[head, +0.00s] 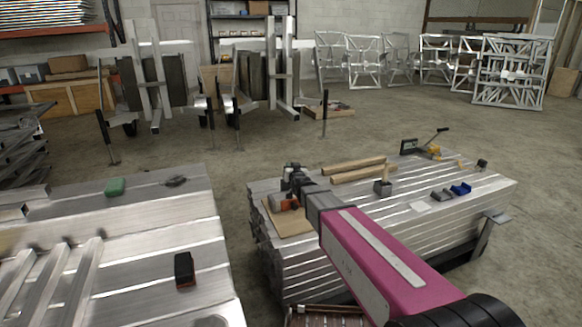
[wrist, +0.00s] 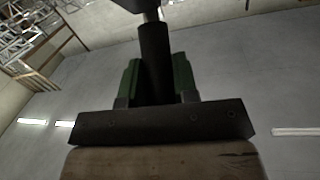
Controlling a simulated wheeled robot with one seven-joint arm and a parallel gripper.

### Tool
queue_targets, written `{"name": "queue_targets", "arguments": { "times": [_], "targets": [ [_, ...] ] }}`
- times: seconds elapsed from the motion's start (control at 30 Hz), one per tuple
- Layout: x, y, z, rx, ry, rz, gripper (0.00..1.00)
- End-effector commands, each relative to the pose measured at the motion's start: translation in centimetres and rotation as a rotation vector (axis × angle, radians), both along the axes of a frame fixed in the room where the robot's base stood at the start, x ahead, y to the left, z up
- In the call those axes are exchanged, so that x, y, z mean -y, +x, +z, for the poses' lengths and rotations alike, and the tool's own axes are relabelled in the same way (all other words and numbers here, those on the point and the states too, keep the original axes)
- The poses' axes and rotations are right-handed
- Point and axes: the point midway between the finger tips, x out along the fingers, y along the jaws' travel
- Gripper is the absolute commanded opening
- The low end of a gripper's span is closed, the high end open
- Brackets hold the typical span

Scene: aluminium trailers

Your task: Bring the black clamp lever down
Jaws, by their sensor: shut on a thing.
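My gripper (head: 292,174) is over the near left end of the right-hand aluminium stack, at the end of my pink arm. In the wrist view, the black lever (wrist: 154,48) stands between the two green finger pads (wrist: 183,78), and my gripper is shut on it. The lever runs up to a pale metal rod at the top edge. A dark bar with screws crosses below the fingers, with a wooden surface at the bottom edge. In the head view, an orange-red part (head: 285,204) sits under my gripper on a plywood board (head: 290,222); the lever is hard to make out there.
Wooden strips (head: 357,171), a grey block (head: 383,188), a blue item (head: 460,189) and a yellow tool (head: 434,151) lie on the aluminium stack (head: 330,262). A left stack holds a green item (head: 115,187) and a dark block (head: 184,269). A floor gap separates the stacks.

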Motion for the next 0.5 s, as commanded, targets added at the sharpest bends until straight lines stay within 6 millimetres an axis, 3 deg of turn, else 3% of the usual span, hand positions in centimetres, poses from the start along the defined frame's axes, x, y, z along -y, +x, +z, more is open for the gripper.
{"name": "queue_targets", "arguments": {
  "times": [0.5],
  "targets": [
    [1.1,-2.4,-3.9,0.304,0.14,0.004,0.0]
  ]
}}
